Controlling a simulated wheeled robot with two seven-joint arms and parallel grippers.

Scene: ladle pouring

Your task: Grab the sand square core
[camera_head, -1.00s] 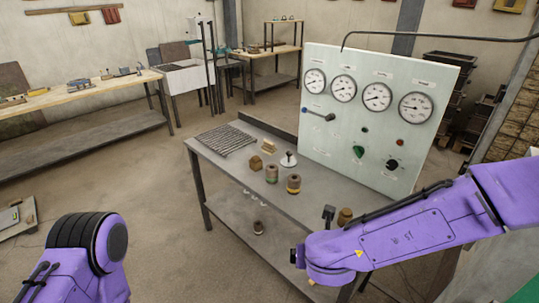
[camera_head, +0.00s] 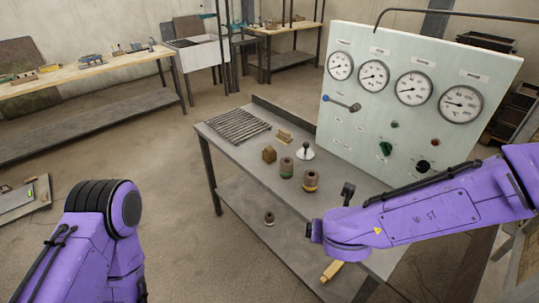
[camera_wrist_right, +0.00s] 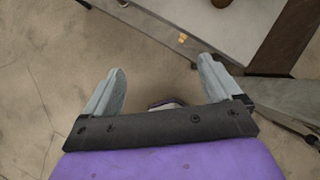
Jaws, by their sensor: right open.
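A small brown square block (camera_head: 269,154), which looks like the sand square core, stands on the grey metal table near its left middle.
A ribbed grate (camera_head: 238,127), a light wooden piece (camera_head: 284,135) and a white-based tool (camera_head: 305,151) lie near the block. A dark upright tool (camera_head: 347,193) stands by my right arm. A gauge panel (camera_head: 420,120) stands behind. A lower shelf (camera_head: 245,205) holds another round core (camera_head: 269,218).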

